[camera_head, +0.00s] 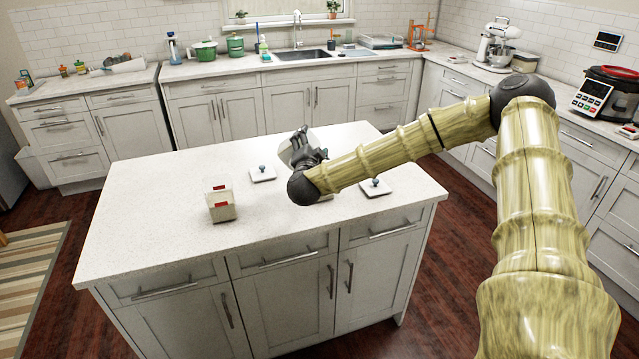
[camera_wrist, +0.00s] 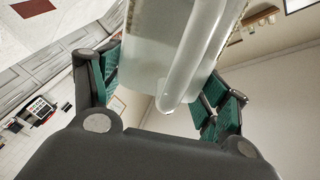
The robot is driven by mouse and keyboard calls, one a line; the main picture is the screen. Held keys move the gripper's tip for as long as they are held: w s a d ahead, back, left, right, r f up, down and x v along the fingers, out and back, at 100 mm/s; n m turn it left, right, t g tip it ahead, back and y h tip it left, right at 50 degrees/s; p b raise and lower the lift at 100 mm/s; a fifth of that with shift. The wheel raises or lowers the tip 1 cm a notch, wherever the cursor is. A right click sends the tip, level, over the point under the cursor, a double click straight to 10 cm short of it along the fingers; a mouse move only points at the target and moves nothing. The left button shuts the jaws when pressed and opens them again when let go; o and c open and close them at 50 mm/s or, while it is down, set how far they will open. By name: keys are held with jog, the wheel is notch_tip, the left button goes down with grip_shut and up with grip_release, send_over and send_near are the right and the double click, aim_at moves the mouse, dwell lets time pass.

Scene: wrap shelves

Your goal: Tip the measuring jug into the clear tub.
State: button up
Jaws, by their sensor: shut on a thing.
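My gripper (camera_head: 301,146) is above the island and shut on the measuring jug (camera_head: 286,156), a pale translucent vessel mostly hidden behind my fingers. In the wrist view, the jug (camera_wrist: 150,45) and its long handle (camera_wrist: 192,60) fill the upper middle between my green-padded fingers (camera_wrist: 160,95). The room looks rolled in that view; I cannot tell the jug's exact tilt or what is in it. A pale box-shaped container (camera_head: 221,206) with red patches stands on the island, left of my gripper. I cannot tell whether it is the clear tub. Something low beneath my wrist is mostly hidden.
The island top (camera_head: 150,200) is clear on its left. The back counter holds green pots (camera_head: 235,45), a sink (camera_head: 303,54) and a stand mixer (camera_head: 497,45).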

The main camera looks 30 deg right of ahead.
jog(key=shift+r+n+p, duration=0.6)
jog(key=shift+r+p, duration=0.05)
jog(key=shift+p, duration=0.3)
jog(key=n+p, duration=0.1)
jog(key=p, duration=0.1)
jog(key=r+n+p, duration=0.1)
jog(key=n, duration=0.1)
jog(key=shift+a+p, duration=0.1)
jog(key=shift+p, duration=0.3)
jog(key=shift+n+p, duration=0.65)
jog(key=shift+n, duration=0.25)
jog(key=w+a+r+n+p, duration=0.3)
jog(key=w+a, duration=0.5)
jog(key=a, duration=0.3)
jog(key=shift+w+r+n, duration=0.15)
jog(key=shift+r+n, duration=0.55)
jog(key=shift+r, duration=0.25)
jog(key=shift+a, duration=0.1)
